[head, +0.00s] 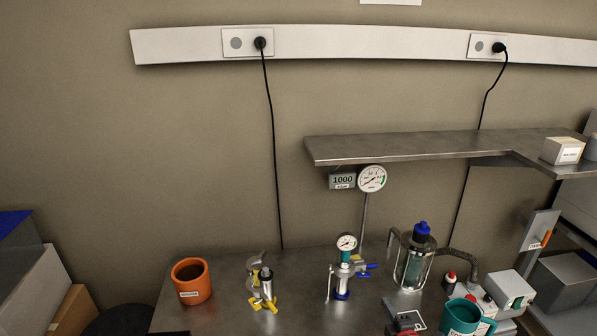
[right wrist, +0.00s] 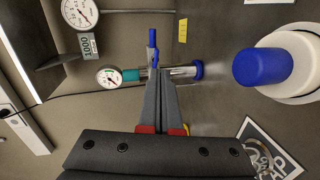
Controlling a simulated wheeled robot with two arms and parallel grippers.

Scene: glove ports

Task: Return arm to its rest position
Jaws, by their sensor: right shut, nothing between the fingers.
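My right gripper (right wrist: 165,78) shows in the right wrist view. Its two grey fingers lie together, shut and empty. The fingertips overlap the gauge-topped metal fitting (right wrist: 182,72) in that view; I cannot tell the distance between them. In the head view, this fitting (head: 342,275) stands upright on the bench (head: 225,262). I cannot make out my right gripper for certain in the head view. My left gripper is in neither view.
An orange mug (head: 191,281), a clamp-like fitting (head: 262,283), a caged glass vessel (head: 413,265) and a teal mug (head: 462,317) stand on the bench. A metal shelf (head: 420,146) overhangs it at right. A blue-topped white object (right wrist: 262,66) shows in the wrist view.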

